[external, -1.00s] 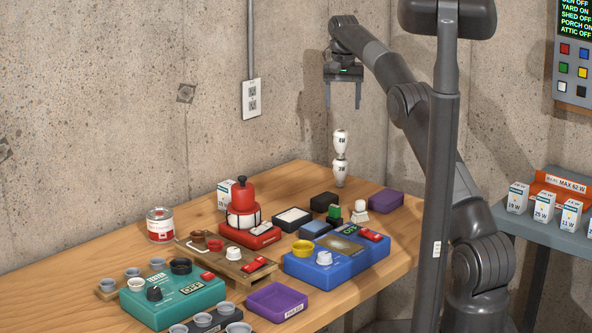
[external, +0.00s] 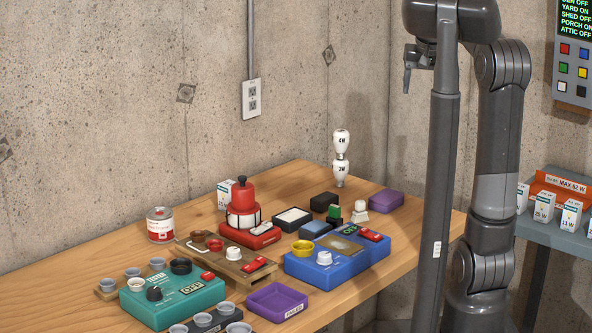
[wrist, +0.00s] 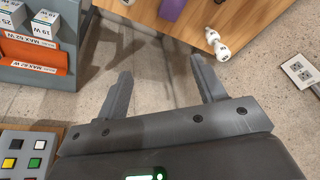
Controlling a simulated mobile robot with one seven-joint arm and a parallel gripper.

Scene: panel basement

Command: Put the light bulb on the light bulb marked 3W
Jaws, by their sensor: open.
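Two white bulbs stand stacked at the table's far right corner. The upper bulb (external: 341,141) rests on the lower bulb (external: 340,170), which reads 3W in the external view; the upper one's mark reads like 4W. The pair also shows in the wrist view (wrist: 217,44), beyond the right finger. My gripper (wrist: 166,85) is open with nothing between its fingers. In the external view it is raised to the right of the bulbs, partly hidden behind my column, and apart from them.
A grey shelf (external: 560,230) with boxed bulbs stands at the right, below a button panel (external: 573,75). A concrete wall is behind.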

